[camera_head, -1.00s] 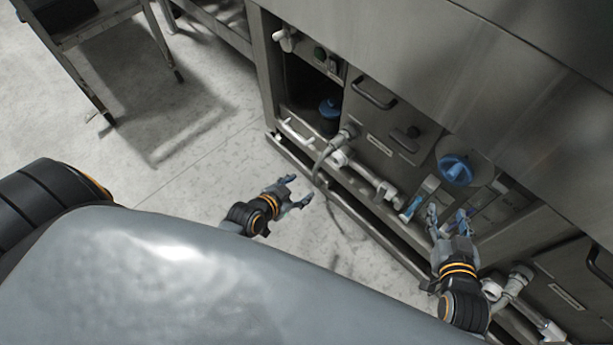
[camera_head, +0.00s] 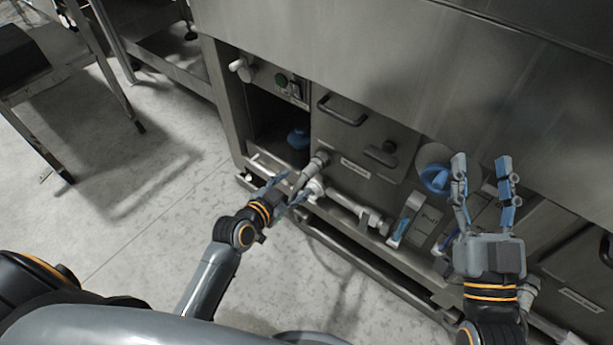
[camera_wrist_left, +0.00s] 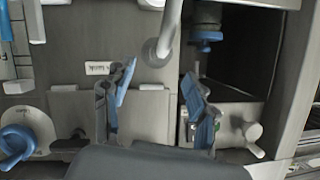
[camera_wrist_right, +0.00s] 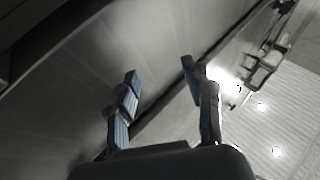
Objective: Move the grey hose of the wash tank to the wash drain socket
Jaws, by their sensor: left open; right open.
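The grey hose (camera_head: 303,176) hangs from an elbow fitting (camera_head: 318,159) on the lower front of the machine; its lower part is partly hidden by my left gripper. My left gripper (camera_head: 286,186) is open with its fingers close to the hose. In the left wrist view the hose (camera_wrist_left: 170,28) appears ahead, between the directions of the two open fingers, and I see no grip on it. A white pipe fitting (camera_head: 313,188) is just right of the left fingers; I cannot tell which socket is the wash drain. My right gripper (camera_head: 482,165) is open and empty, before the machine front.
A horizontal pipe (camera_head: 348,203) runs along the low ledge. An open bay (camera_head: 272,125) holds a blue part (camera_head: 298,137). A metal stand (camera_head: 60,75) is at left; floor between is clear.

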